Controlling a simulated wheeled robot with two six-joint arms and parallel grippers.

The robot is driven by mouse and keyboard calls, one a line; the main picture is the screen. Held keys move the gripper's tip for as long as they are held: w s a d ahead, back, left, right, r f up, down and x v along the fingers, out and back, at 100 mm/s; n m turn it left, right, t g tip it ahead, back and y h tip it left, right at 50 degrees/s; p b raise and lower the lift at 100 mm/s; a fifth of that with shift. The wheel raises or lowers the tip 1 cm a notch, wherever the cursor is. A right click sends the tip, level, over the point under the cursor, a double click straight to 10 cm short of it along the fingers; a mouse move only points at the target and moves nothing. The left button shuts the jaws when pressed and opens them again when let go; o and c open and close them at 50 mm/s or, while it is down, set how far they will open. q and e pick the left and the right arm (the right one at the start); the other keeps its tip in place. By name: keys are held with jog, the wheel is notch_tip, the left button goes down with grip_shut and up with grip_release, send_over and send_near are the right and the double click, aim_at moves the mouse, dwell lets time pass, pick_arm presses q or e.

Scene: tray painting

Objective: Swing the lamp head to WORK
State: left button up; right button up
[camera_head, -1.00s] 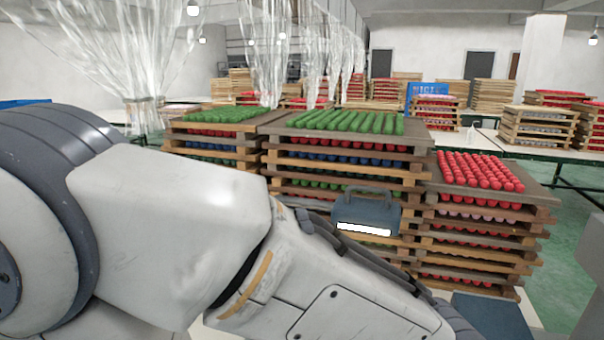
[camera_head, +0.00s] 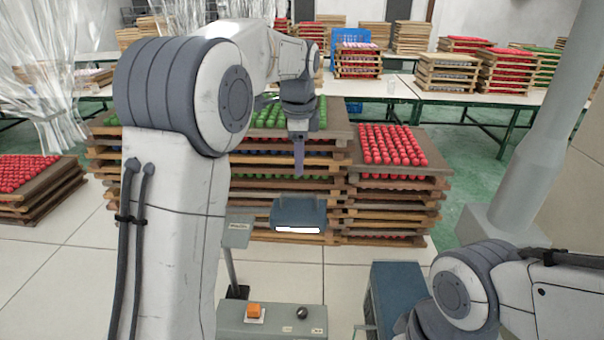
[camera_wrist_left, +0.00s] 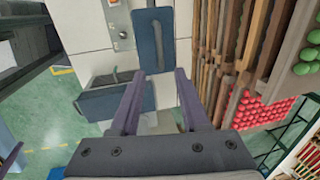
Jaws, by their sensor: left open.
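The lamp head (camera_head: 299,211) is a blue-grey box with a handle on top and a bright white strip along its lower front. It hangs in front of the stacked trays. My left gripper (camera_head: 299,160) points down, above and apart from it in the head view. In the left wrist view, the lamp head (camera_wrist_left: 153,50) shows from above as a blue-grey panel with a slot-like handle. It lies just beyond the two open, empty purple fingers (camera_wrist_left: 160,74). My right arm shows at lower right; its gripper is out of view. I cannot read any WORK mark.
A grey control box (camera_head: 272,318) with an orange button and black knob stands below the lamp head. A small grey plate on a post (camera_head: 237,232) is left of it. A blue box (camera_head: 396,290) stands right. Stacked wooden trays (camera_head: 395,180) are behind.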

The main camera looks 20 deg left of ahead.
aim_at(301, 196)
pick_arm(q)
jog(key=f+p, duration=0.1)
jog(key=f, duration=0.2)
jog(key=w+f+p, duration=0.1)
jog(key=f, duration=0.2)
jog(key=w+f+p, duration=0.1)
jog(key=f, duration=0.3)
jog(key=shift+a, duration=0.3)
grip_shut()
jog(key=shift+r, duration=0.1)
dwell(0.9)
